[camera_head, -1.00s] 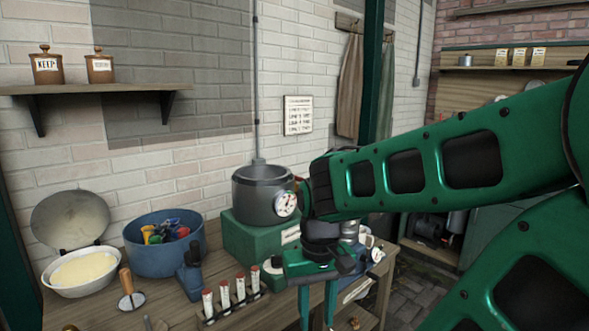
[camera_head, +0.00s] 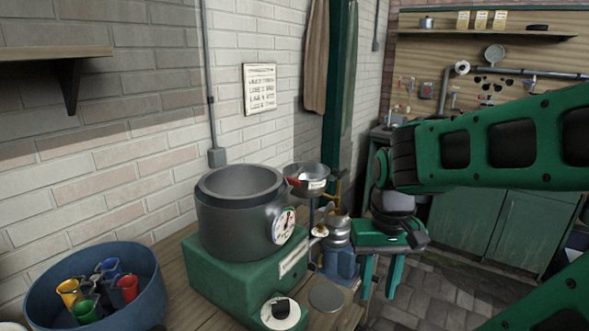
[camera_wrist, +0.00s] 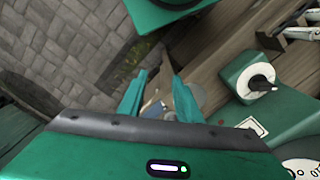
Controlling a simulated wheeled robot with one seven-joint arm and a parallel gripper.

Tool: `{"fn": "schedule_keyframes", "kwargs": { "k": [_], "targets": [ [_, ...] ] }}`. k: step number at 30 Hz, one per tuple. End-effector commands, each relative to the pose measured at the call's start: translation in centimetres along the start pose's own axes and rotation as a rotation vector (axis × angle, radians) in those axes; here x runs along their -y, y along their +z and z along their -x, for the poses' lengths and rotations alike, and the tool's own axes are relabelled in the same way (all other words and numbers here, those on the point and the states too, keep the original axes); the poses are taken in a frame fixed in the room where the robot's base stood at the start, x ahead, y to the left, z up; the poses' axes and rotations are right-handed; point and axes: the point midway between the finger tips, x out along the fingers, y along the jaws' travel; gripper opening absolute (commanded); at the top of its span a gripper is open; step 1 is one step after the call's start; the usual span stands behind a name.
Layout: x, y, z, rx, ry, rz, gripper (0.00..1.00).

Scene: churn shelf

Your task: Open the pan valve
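In the head view a metal pan (camera_head: 309,172) sits on a stand behind the grey pot, with a small red part at its left rim. Brass-coloured fittings (camera_head: 338,212) show below and right of it; I cannot tell which part is the pan valve. My gripper (camera_head: 381,277) points down to the right of these fittings, apart from them, over the bench's right edge. In the wrist view my gripper's two fingers (camera_wrist: 160,78) are spread with nothing seen held between them. A blue block and a pale disc show blurred beyond the fingers.
The grey pot (camera_head: 236,220) with a gauge sits on a green box (camera_head: 220,283). A black knob on a white dial (camera_head: 282,312) stands in front, and shows in the wrist view (camera_wrist: 257,82). A blue tub (camera_head: 140,280) holds coloured cups. Paved floor (camera_head: 440,290) is clear at right.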

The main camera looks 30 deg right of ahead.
Motion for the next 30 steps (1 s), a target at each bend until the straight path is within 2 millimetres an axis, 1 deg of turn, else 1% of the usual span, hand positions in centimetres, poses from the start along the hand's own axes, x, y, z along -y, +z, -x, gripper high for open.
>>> {"fn": "schedule_keyframes", "kwargs": {
  "k": [5,6,8,9,11,12,13,14,17,18,20,21,23,24,27,30],
  "targets": [
    [0.0,0.0,0.0,0.000,0.000,0.000,0.31],
    [0.0,0.0,0.0,0.000,0.000,0.000,0.34],
    [-0.1,0.2,0.2,-0.002,-0.001,-0.001,0.48],
    [-0.4,0.7,0.8,-0.012,-0.007,-0.005,0.58],
    [-0.2,0.1,1.5,-0.015,-0.008,-0.021,0.72],
    [0.1,-0.6,2.2,-0.017,-0.008,-0.036,0.77],
    [-0.1,-1.7,3.0,-0.018,-0.007,-0.054,0.77],
    [0.1,-2.6,3.8,-0.018,-0.007,-0.073,0.77],
    [2.0,-6.1,7.3,-0.022,-0.008,-0.151,0.77],
    [3.0,-7.6,8.9,-0.024,-0.009,-0.185,0.77],
    [4.6,-9.7,11.2,-0.024,-0.010,-0.238,0.77],
    [5.7,-11.1,12.8,-0.023,-0.010,-0.274,0.77],
    [7.3,-13.1,14.9,-0.022,-0.010,-0.324,0.77],
    [8.5,-14.2,16.3,-0.022,-0.010,-0.354,0.77],
    [11.2,-16.9,19.6,-0.020,-0.009,-0.430,0.77],
    [13.5,-19.0,22.2,-0.019,-0.008,-0.495,0.77]
  ]
}}
